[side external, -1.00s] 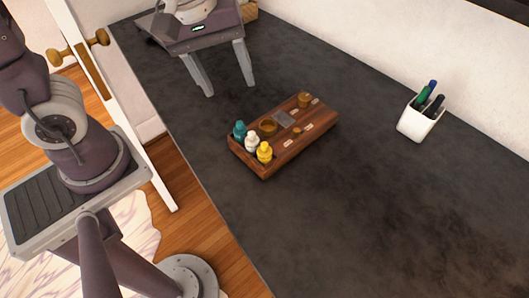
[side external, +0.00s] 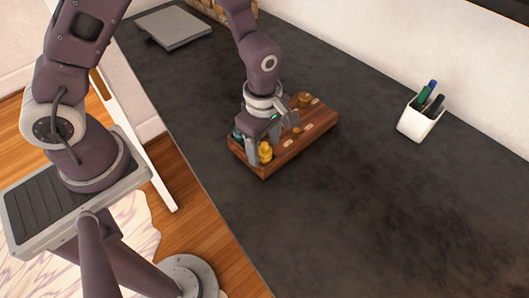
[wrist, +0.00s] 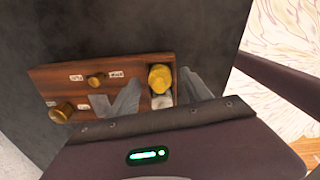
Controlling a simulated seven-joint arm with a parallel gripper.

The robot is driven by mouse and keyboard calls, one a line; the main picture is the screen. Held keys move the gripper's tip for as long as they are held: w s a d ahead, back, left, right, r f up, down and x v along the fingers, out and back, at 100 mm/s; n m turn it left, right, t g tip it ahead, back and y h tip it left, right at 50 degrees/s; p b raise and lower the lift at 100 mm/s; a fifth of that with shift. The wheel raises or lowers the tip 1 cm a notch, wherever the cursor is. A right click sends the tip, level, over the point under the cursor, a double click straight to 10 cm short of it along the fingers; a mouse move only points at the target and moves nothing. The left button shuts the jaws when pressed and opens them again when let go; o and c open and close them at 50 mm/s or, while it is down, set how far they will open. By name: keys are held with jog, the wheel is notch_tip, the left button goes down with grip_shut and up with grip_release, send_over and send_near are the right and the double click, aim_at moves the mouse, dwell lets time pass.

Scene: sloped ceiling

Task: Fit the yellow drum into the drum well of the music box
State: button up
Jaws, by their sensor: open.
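The music box is a brown wooden block (side external: 285,150) on the dark desk, and it also shows in the wrist view (wrist: 60,72). The yellow drum (side external: 265,153) stands at its near left end; in the wrist view the drum (wrist: 160,77) is seen from above. A white drum (wrist: 162,101) sits beside it, partly covered. A teal drum (side external: 238,134) is at the left corner. My gripper (side external: 271,140) is over this end, open, its fingers (wrist: 160,80) on either side of the yellow drum. The drum well is hidden by my gripper in the side view.
A large brass knob (wrist: 62,112) and a small one (wrist: 96,80) rise from the box top, with small labels. A white pen cup (side external: 418,122) stands at the right. A flat grey panel (side external: 174,28) lies at the back left.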

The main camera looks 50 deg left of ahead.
aim_at(265, 143)
grip_shut()
jog(key=shift+r, duration=0.1)
notch_tip(265, 143, up, 9)
jog(key=shift+w+f, duration=0.1)
jog(key=w+a, duration=0.7)
jog(key=f, duration=0.8)
jog(key=shift+d+f, duration=0.2)
jog(key=shift+f, duration=0.15)
